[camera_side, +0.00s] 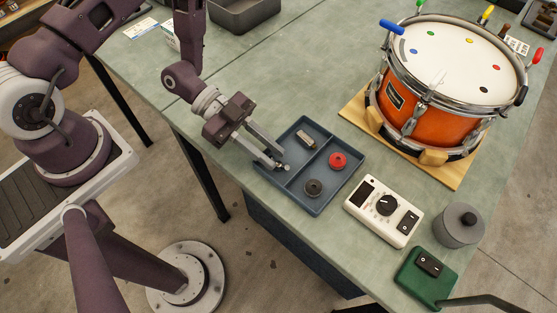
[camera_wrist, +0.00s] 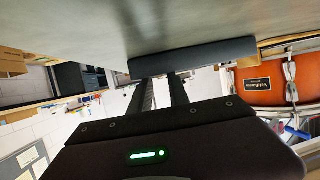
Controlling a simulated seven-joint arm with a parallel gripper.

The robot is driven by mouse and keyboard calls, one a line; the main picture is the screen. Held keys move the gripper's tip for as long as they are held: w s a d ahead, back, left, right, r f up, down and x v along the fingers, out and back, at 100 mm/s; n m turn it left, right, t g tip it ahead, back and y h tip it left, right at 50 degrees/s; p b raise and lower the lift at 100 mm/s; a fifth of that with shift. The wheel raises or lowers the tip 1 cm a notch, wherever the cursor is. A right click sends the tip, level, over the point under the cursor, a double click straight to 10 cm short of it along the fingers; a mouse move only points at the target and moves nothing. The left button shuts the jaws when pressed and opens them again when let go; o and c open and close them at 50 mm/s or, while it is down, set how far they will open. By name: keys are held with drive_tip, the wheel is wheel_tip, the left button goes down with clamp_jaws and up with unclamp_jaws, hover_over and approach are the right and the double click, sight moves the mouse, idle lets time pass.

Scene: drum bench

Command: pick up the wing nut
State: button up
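A small silvery piece, which looks like the wing nut (camera_side: 284,167), is in the left compartment of the blue-grey tray (camera_side: 318,209) in the side view. It is very small and partly hidden by my fingertips. My gripper (camera_side: 274,161) reaches down over the tray's left wall, with its tips at or right beside this piece. A gap shows between the fingers in both views, but I cannot tell whether they grip the piece. In the wrist view my gripper's fingers (camera_wrist: 161,84) run behind a dark blue-grey bar, likely the tray's wall, which hides the tips. I see no wing nut there.
An orange drum (camera_side: 440,120) stands on a wooden board behind right. A white control box (camera_side: 384,210) stands right of the tray.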

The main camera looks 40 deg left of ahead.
sight(280, 167)
drive_tip(key=x, duration=0.3)
drive_tip(key=shift+c, duration=0.4)
clamp_jaws()
